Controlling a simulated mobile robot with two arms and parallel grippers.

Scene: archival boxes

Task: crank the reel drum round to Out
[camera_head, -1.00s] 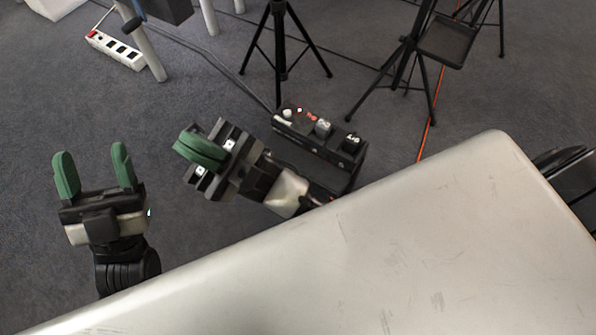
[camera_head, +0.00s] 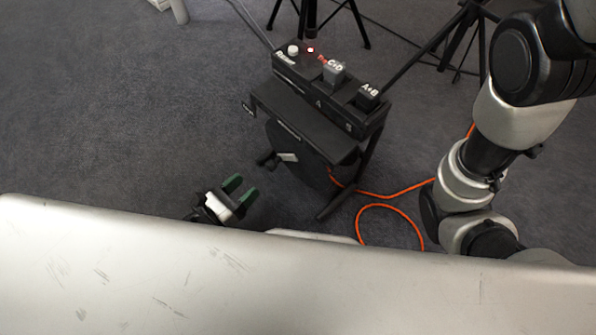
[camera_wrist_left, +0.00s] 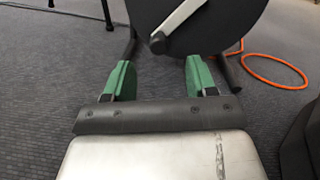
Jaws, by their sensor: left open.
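The reel drum (camera_head: 300,160) is a black disc hanging upright under a black stand. Its silver crank arm (camera_head: 288,156) ends in a black knob (camera_head: 265,158) at the drum's left. My left gripper (camera_head: 243,187), with green fingers, is open and empty, just below and left of the knob, apart from it. In the left wrist view the drum (camera_wrist_left: 225,28) fills the top, with the silver crank (camera_wrist_left: 183,17) and the knob (camera_wrist_left: 158,43) ahead of and between the open fingers (camera_wrist_left: 160,68). A small white label (camera_head: 248,108) on the stand is unreadable. My right gripper is hidden.
An orange cable (camera_head: 385,207) loops on the carpet at the right. Tripod legs (camera_head: 320,15) stand behind. The carpet (camera_head: 130,120) to the left is clear.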

